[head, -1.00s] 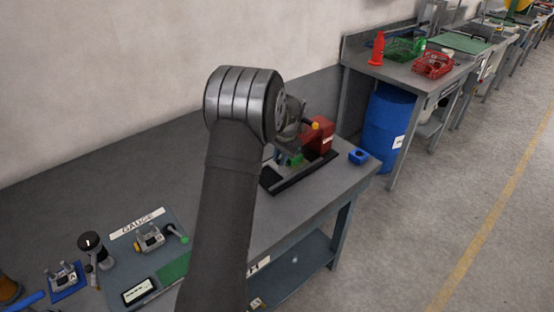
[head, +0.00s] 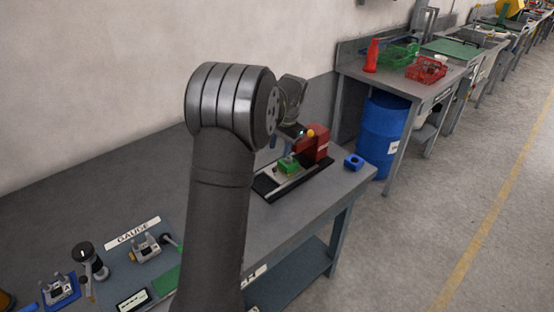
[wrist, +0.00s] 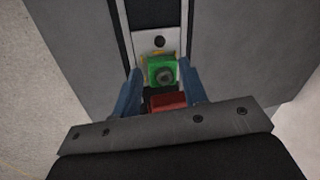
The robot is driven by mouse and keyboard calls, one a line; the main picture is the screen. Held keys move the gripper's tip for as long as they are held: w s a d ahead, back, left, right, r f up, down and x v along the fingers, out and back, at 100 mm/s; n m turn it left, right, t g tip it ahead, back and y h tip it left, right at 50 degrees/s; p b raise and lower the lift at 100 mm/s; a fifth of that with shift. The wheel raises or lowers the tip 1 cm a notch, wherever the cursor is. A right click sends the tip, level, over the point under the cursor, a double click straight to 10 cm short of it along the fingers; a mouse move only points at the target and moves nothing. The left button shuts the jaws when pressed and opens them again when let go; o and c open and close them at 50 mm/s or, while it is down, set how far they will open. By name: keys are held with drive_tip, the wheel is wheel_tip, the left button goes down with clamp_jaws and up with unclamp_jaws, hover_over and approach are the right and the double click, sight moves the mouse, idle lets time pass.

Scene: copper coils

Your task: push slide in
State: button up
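The slide fixture is a black base (head: 265,186) on the bench with a pale plate carrying a green block (head: 288,166). A red housing (head: 314,146) with a yellow knob stands at its right end. In the wrist view, the green block (wrist: 161,71) with a dark round centre sits on the pale plate (wrist: 160,43), and a red part (wrist: 167,102) shows nearer. My gripper (wrist: 160,68) has its two blue fingers spread, one on each side of the green block in the picture. Whether they touch it cannot be told. In the head view my arm partly hides the gripper.
A gauge board (head: 150,262) with small fixtures is at the front left. A blue drum (head: 383,135) stands beyond the bench. Bare bench top lies behind my arm.

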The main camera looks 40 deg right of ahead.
wheel_tip(320, 180, up, 8)
drive_tip(key=s, duration=0.1)
drive_tip(key=shift+s+d+r, duration=0.15)
drive_tip(key=shift+s+r, duration=0.05)
drive_tip(key=shift+s, duration=0.1)
drive_tip(key=shift+f, duration=0.1)
drive_tip(key=c, duration=0.5)
drive_tip(key=a+f+n+h, duration=0.1)
drive_tip(key=f+n, duration=0.1)
drive_tip(key=a+f+n+h, duration=0.2)
drive_tip(key=f, duration=0.1)
drive_tip(key=a+f+n+h, duration=0.1)
drive_tip(key=a+f+n, duration=0.1)
drive_tip(key=f, duration=0.1)
drive_tip(key=shift+w+n, duration=0.3)
drive_tip(key=shift+n, duration=0.1)
clamp_jaws()
drive_tip(key=w+a+f+n+t+h, duration=0.15)
drive_tip(key=a+f+n, duration=0.25)
drive_tip(key=a+n, duration=0.4)
drive_tip(key=shift+t+h, duration=0.35)
drive_tip(key=shift+t, duration=0.1)
drive_tip(key=x, duration=0.9)
drive_tip(key=shift+d+f, duration=0.25)
drive_tip(key=shift+f, duration=0.1)
drive_tip(key=shift+d+r, duration=0.1)
drive_tip(key=shift+d, duration=1.7)
